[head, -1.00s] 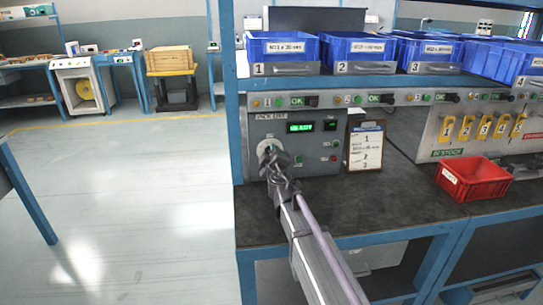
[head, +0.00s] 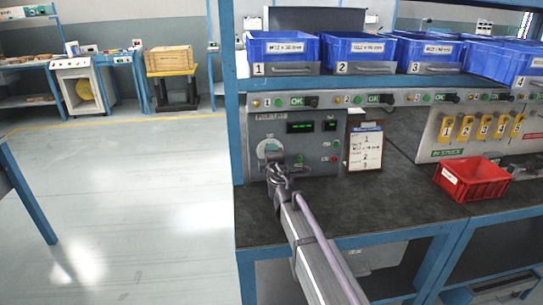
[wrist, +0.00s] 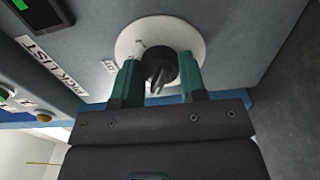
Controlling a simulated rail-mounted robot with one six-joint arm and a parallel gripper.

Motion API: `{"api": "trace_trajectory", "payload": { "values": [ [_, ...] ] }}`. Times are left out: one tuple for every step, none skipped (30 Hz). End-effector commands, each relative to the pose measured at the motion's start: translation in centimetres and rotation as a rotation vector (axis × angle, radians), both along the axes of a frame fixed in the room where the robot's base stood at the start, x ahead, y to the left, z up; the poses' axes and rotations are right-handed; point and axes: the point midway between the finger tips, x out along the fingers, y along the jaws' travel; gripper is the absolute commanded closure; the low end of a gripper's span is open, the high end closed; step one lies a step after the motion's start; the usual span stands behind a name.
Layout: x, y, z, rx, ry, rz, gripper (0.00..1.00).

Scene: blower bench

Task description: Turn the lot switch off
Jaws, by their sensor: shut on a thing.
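The lot switch is a black knob (wrist: 158,66) on a round white plate (wrist: 190,35) in the wrist view. The green fingertips of my gripper (wrist: 160,82) are on both sides of the knob and closed on it. In the head view my gripper (head: 272,158) is at the left of the grey pick list panel (head: 310,160), in front of the white plate (head: 264,146). The knob is largely hidden by the fingers there. The panel's display (head: 301,127) shows dim green marks.
A clipboard (head: 365,147) stands right of the panel. A red bin (head: 472,180) sits on the dark bench top (head: 390,205). A shelf with blue bins (head: 283,48) hangs above, with indicator lights along its front rail. The bench surface before the panel is clear.

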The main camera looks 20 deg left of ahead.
Motion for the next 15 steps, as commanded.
{"api": "trace_trajectory", "payload": {
  "values": [
    [-0.04,-0.02,-0.01,-0.005,-0.003,0.0,0.85],
    [-0.04,-0.02,-0.01,-0.008,-0.004,0.0,0.85],
    [-0.04,-0.02,-0.01,-0.01,-0.005,0.0,0.85],
    [-0.04,-0.02,-0.01,-0.011,-0.006,0.0,0.85],
    [-0.04,-0.02,-0.01,-0.011,-0.006,0.0,0.85],
    [-0.04,-0.02,-0.01,-0.011,-0.006,0.0,0.85],
    [-0.04,-0.02,-0.01,-0.011,-0.006,0.0,0.85],
    [-0.04,-0.02,-0.01,-0.011,-0.006,0.0,0.85],
    [-0.04,-0.02,-0.01,-0.011,-0.006,0.0,0.85],
    [-0.04,-0.02,-0.01,-0.011,-0.006,0.0,0.85],
    [-0.04,-0.02,-0.01,-0.011,-0.006,0.0,0.85],
    [-0.04,-0.02,-0.01,-0.011,-0.006,0.0,0.85],
    [-0.04,-0.02,-0.01,-0.011,-0.006,0.0,0.85],
    [-0.04,-0.02,-0.01,-0.011,-0.006,0.0,0.59],
    [-0.04,-0.02,-0.01,-0.011,-0.006,0.0,0.55]
  ]
}}
